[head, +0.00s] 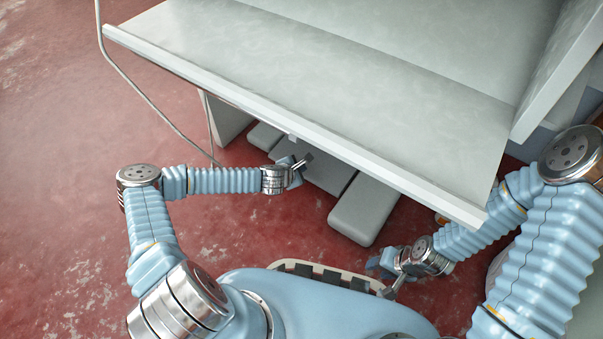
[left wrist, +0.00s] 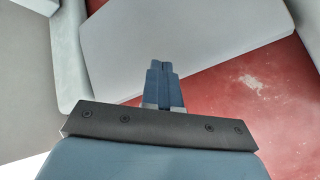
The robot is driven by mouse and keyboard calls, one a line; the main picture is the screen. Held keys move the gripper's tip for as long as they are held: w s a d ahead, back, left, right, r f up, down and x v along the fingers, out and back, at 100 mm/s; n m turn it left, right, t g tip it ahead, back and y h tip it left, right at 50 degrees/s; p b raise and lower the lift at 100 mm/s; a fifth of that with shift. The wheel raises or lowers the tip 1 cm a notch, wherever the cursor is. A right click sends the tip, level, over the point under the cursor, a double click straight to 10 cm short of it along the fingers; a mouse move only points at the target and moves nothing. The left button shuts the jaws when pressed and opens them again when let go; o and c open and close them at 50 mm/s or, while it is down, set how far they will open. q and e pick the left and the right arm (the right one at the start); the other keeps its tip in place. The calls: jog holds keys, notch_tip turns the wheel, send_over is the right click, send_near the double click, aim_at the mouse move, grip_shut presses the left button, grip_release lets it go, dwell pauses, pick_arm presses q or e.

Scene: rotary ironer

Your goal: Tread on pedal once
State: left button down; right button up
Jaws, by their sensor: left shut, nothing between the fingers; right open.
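Several light grey pedal-like plates lie low under the front edge of the ironer: a long one at the right (head: 365,210), a middle one (head: 330,172) and a small one at the left (head: 264,137). I cannot tell which is the task's pedal. My left gripper (head: 303,163) is shut and empty, over the middle plate in the head view. In the left wrist view its closed fingers (left wrist: 163,82) point toward a broad light grey plate (left wrist: 190,35); contact cannot be told. My right gripper (head: 382,276) is open and empty, low beside my base, left of its forearm.
The ironer's wide grey table (head: 300,75) overhangs the plates, with its front edge close above my left gripper. A thin grey cable or tube (head: 150,95) hangs at the left. The red floor (head: 60,200) is clear at the left.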

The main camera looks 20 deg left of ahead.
pick_arm(q)
jog(key=shift+f, duration=0.1)
dwell(0.4)
jog(key=shift+f, duration=1.3)
dwell(1.4)
